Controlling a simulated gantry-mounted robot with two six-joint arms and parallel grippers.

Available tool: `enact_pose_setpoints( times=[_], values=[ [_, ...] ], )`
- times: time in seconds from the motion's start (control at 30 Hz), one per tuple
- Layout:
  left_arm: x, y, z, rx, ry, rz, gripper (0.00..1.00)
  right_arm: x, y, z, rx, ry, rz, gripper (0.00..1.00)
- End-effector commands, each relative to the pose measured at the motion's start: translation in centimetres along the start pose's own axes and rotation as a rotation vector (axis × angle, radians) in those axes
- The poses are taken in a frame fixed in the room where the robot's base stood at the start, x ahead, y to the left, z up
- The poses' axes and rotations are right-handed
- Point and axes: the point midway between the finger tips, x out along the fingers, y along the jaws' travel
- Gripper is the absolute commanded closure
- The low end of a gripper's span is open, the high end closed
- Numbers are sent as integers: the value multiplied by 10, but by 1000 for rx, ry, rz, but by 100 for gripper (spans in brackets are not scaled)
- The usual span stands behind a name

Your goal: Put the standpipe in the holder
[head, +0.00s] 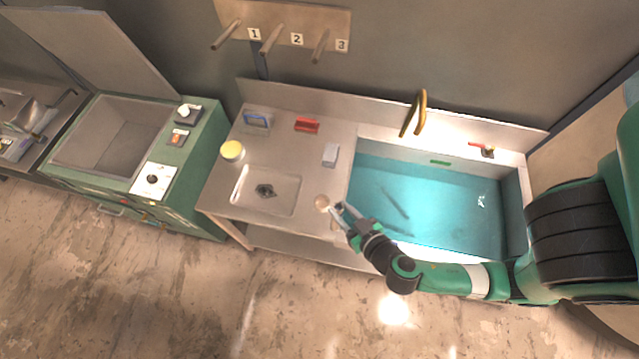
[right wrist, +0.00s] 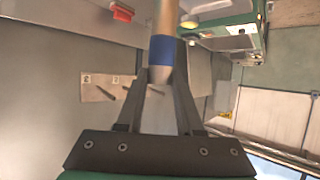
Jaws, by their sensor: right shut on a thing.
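My right gripper (head: 340,208) is over the front of the steel counter, left of the water-filled tank. In the right wrist view its fingers are shut on a tan pipe with a blue band (right wrist: 162,48), which I take as the standpipe. Its tapered end lies between the fingers and the rest runs out of the top of that view. In the head view a small round tan thing (head: 322,202) shows beside the fingertips; I cannot tell whether it is the pipe's end. I cannot tell which thing is the holder. My left gripper is not in view.
The counter has a shallow basin with a drain (head: 265,190), a yellow-topped jar (head: 232,151), a blue-handled item (head: 257,121), a red item (head: 307,125) and a grey block (head: 331,154). The tank (head: 430,205) has a brass faucet (head: 414,112). A numbered peg board (head: 285,25) is above.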

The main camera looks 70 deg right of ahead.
Motion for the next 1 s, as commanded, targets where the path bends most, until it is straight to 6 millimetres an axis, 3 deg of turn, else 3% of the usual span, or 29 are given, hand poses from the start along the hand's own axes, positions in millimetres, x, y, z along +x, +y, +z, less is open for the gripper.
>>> enact_pose_setpoints(
  times=[0.23, 0.37, 0.47, 0.53, 0.67, 0.8, 1.0],
  values=[
    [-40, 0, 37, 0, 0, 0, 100, 22, 4, 14, 15, -2, 12, 100],
    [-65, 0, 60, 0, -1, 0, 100, 34, 9, 12, 11, 9, 6, 100],
    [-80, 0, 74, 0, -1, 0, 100, 54, 15, 9, 16, 8, 10, 100],
    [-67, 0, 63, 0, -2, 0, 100, 65, 19, -4, 9, 3, 11, 100],
    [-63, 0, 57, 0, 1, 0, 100, 102, 29, -5, 9, 4, 11, 100],
    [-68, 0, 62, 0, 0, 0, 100, 136, 33, 17, 3, 1, 4, 100],
    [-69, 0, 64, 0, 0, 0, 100, 157, 37, 27, 2, 3, 1, 100]
  ],
)
